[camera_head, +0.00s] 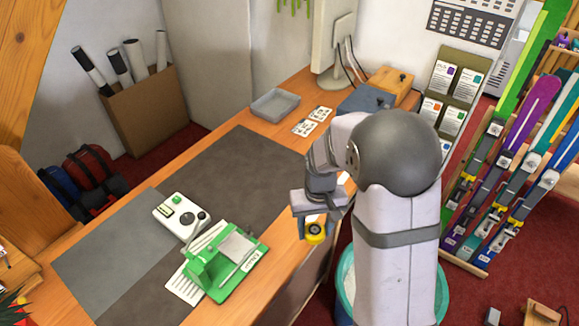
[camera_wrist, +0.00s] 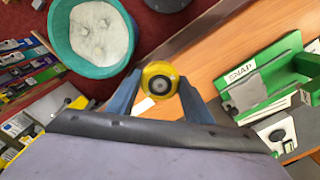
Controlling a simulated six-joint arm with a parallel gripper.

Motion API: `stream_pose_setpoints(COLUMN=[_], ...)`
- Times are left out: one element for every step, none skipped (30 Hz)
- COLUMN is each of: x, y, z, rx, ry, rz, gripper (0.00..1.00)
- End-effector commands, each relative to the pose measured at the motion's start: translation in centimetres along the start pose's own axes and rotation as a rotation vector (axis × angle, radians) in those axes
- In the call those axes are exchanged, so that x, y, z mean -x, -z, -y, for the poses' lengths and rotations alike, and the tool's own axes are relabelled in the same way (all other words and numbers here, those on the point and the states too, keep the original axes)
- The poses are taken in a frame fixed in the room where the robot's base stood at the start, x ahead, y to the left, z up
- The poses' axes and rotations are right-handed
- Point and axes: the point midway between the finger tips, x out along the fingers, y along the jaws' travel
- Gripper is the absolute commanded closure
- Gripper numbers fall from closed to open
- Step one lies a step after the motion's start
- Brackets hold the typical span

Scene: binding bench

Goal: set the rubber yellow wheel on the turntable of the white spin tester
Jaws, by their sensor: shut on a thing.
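The yellow wheel (camera_head: 314,237) has a dark ring and pale hub. It is held between the fingers of my gripper (camera_head: 316,222), near the right edge of the bench. The wrist view shows the wheel (camera_wrist: 160,77) face-on between the two blue-grey fingertips (camera_wrist: 158,84). The white spin tester (camera_head: 172,207) lies on the bench to the left, well apart from my gripper. Its round dark turntable (camera_head: 189,219) is bare. Part of the tester also shows at the lower right of the wrist view (camera_wrist: 289,146).
A green binding machine (camera_head: 215,275) stands between my gripper and the tester, slightly nearer the camera. A grey tray (camera_head: 275,104) and white cards (camera_head: 312,121) lie farther back. The dark mat (camera_head: 225,175) is largely clear. A teal bin (camera_wrist: 62,45) stands on the floor.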

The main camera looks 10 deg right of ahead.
Motion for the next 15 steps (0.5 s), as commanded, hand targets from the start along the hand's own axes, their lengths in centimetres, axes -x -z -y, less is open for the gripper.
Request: stream_pose_setpoints(x=[0.1,0.1,0.2,0.2,0.3,0.4,0.5,0.6,0.7,0.8,0.9,1.0,1.1,1.2,1.3], y=[0.3,0.6,0.9,1.3,1.7,2.3,2.8,3.4,4.2,4.9,5.6,6.5,7.2,7.9,8.8], z=[0.2,0.4,0.7,0.9,1.2,1.7,2.1,2.6,3.4,4.0,4.7,5.7,6.5,7.4,8.6], rx=[0.001,0.002,0.003,0.003,0.004,0.004,0.005,0.005,0.006,0.007,0.006,0.007,0.007,0.008,0.008], ry=[0.0,0.0,0.0,0.0,0.0,0.0,0.0,0.0,0.001,0.001,0.002,0.002,0.003,0.004,0.005], rz=[-0.002,-0.004,-0.005,-0.006,-0.006,-0.009,-0.01,-0.013,-0.015,-0.017,-0.021,-0.024,-0.027,-0.03,-0.033], gripper=[0.78,0.78,0.78,0.78,0.78,0.78,0.78,0.78,0.78,0.78,0.78,0.78,0.78,0.78,0.78])
